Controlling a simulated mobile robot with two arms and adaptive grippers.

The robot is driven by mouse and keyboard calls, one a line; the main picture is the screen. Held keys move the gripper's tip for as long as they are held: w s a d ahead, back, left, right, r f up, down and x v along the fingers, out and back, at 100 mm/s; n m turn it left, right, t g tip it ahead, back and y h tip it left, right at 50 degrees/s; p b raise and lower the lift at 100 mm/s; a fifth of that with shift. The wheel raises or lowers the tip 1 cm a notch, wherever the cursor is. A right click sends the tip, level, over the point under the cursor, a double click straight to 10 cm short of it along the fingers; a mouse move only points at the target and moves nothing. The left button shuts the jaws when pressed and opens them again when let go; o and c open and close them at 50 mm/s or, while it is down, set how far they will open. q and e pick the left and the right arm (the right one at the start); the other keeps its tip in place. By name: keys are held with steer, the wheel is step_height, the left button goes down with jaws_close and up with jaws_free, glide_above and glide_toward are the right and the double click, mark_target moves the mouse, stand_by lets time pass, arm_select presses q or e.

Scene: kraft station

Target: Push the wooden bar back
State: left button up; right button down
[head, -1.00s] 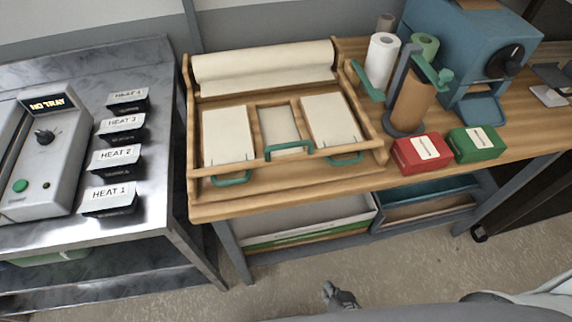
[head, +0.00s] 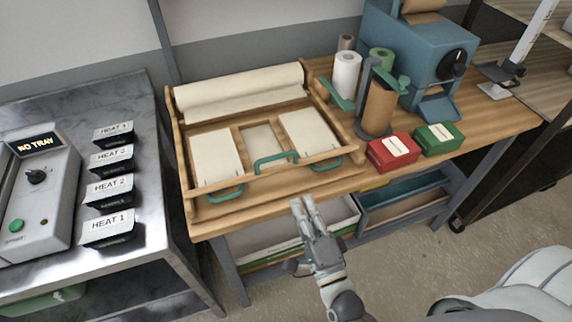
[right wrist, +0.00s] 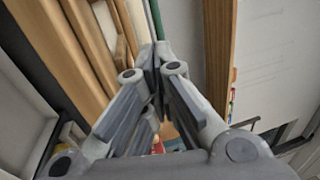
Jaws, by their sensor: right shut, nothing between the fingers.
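The wooden bar (head: 232,174) runs across the front of the wooden paper frame (head: 183,160) on the table. A teal handle (head: 276,160) stands at its middle. My right gripper (head: 303,203) is shut and empty, in front of the table's front edge and apart from the bar in the head view. In the right wrist view, the same gripper (right wrist: 156,55) has its fingertips together, with wooden strips to their left; I cannot tell which strip is the bar. My left gripper is not in view.
A paper roll (head: 240,90) lies across the back of the frame. Red (head: 393,152) and green (head: 438,138) boxes and a teal-armed roll stand (head: 377,105) are to the right. Bins (head: 400,190) sit below. A metal counter (head: 150,240) stands left.

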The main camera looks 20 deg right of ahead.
steer(key=w+p, duration=0.1)
steer(key=w, duration=0.2)
steer(key=w+r+p, duration=0.1)
steer(key=w, duration=0.2)
steer(key=w+r+p, duration=0.1)
steer(key=w, duration=0.3)
steer(key=shift+a, duration=0.2)
steer(key=shift+w, duration=0.25)
steer(key=shift+w, duration=0.1)
